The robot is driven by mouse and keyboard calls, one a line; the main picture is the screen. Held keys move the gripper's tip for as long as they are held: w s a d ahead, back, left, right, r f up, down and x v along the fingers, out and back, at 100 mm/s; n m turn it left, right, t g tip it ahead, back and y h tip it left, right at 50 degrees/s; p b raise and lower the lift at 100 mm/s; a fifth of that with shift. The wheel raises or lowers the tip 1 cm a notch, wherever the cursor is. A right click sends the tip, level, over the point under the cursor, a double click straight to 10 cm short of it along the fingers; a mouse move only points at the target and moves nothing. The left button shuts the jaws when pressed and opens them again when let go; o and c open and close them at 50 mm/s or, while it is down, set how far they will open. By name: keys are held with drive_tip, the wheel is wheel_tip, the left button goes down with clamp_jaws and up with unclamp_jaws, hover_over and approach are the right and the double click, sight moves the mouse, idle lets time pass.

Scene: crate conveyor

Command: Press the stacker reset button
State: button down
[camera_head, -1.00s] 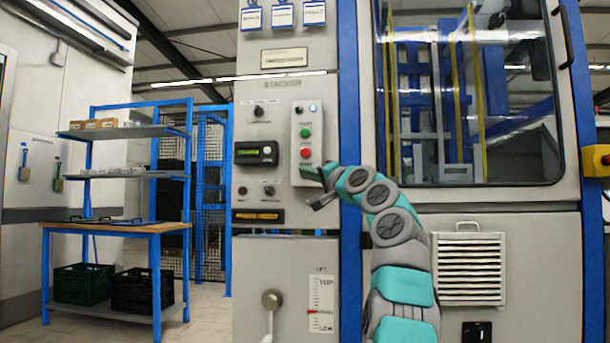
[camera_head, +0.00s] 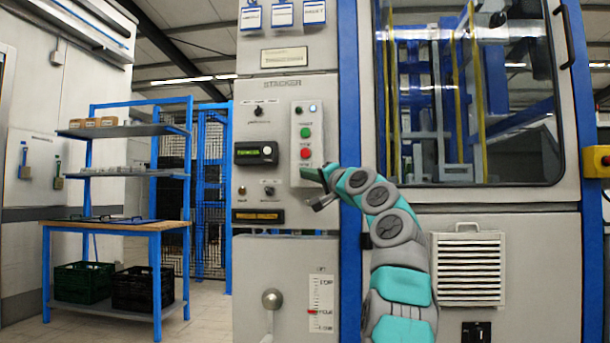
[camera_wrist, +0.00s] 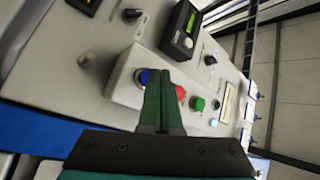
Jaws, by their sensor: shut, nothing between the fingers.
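The grey button box (camera_head: 298,115) on the stacker panel carries a green button (camera_head: 305,132) and a red button (camera_head: 305,153). In the wrist view, a blue button (camera_wrist: 145,77) sits at the box's lower end, beside the red button (camera_wrist: 181,92) and green button (camera_wrist: 198,104). The labels are too small to read. My gripper (camera_head: 318,173) is shut and empty, over the lower end of the box. In the wrist view, its green fingertips (camera_wrist: 158,75) overlap the view between the blue and red buttons. I cannot tell whether they touch the blue button, which the head view hides.
The panel also has a green-lit display (camera_head: 256,153), a dark message strip (camera_head: 258,216), knobs and a lever (camera_head: 271,299). A glazed machine door (camera_head: 470,100) is on the right. A shelf bench (camera_head: 115,228) with crates stands at the left, with clear floor before it.

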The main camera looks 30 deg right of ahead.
drive_tip(key=shift+w+d+p, duration=0.2)
drive_tip(key=shift+w+p, duration=0.1)
drive_tip(key=shift+p, duration=0.2)
idle(0.3)
drive_tip(key=shift+s, duration=0.1)
idle(0.3)
drive_tip(key=shift+s+a+b, duration=0.45)
drive_tip(key=shift+s+b, duration=0.15)
drive_tip(key=shift+b, duration=0.3)
drive_tip(key=s+a+b, duration=0.1)
drive_tip(key=s+b, duration=0.1)
drive_tip(key=s+a+b, duration=0.1)
drive_tip(key=s+b, duration=0.1)
drive_tip(key=shift+a, duration=0.4)
